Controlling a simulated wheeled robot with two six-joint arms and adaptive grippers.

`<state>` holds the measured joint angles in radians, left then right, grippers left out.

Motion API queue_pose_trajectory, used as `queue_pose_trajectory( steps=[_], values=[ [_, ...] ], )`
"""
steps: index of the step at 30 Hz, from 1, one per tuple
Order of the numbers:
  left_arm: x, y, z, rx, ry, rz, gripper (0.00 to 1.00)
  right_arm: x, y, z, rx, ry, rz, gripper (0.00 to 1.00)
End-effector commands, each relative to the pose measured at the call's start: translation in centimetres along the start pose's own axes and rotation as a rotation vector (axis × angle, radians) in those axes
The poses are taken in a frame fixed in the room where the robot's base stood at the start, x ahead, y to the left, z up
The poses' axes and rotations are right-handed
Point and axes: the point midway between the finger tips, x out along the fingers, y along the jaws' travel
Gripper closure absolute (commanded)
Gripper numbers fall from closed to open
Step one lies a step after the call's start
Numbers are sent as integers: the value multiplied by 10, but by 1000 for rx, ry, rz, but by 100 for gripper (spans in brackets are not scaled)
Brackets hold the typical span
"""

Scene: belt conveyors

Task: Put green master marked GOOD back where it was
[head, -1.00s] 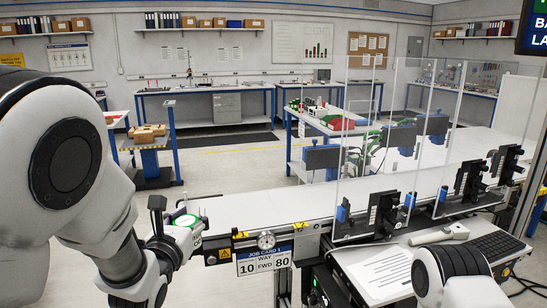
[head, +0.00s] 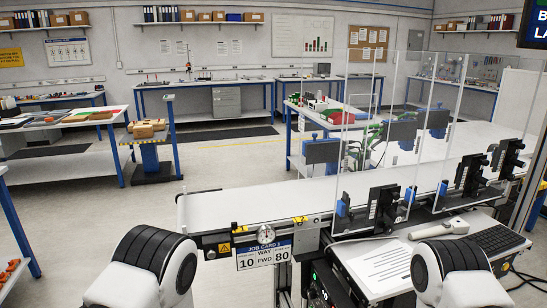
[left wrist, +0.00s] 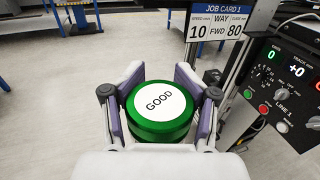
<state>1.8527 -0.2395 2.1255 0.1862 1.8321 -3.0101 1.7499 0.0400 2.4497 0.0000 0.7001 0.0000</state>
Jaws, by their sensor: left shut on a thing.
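The green master (left wrist: 158,125) is a round green puck with a white top label reading GOOD. In the left wrist view it sits between the purple-lined fingers of my left gripper (left wrist: 160,108), which is shut on it. The puck is level, label up, with grey floor beyond it. In the head view neither the puck nor the left gripper shows. My right gripper is in neither view.
The white conveyor belt (head: 255,206) runs across the front, with job card 1 (head: 263,256) on its near side. Clear guard panels (head: 375,150) stand along it. A control panel (left wrist: 295,85) is at right in the wrist view. A side table (head: 70,140) stands at left.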

Motion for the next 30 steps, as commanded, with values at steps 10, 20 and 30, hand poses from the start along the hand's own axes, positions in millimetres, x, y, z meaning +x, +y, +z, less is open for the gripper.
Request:
queue_pose_trajectory(
  steps=[10, 20, 30],
  values=[
    [-24, 15, -1, 16, -8, 47, 100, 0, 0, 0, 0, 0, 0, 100],
    [-23, 16, 21, 16, -4, 50, 100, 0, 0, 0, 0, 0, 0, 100],
    [-23, 16, 21, 15, -4, 50, 100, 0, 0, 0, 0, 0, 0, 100]
  ],
)
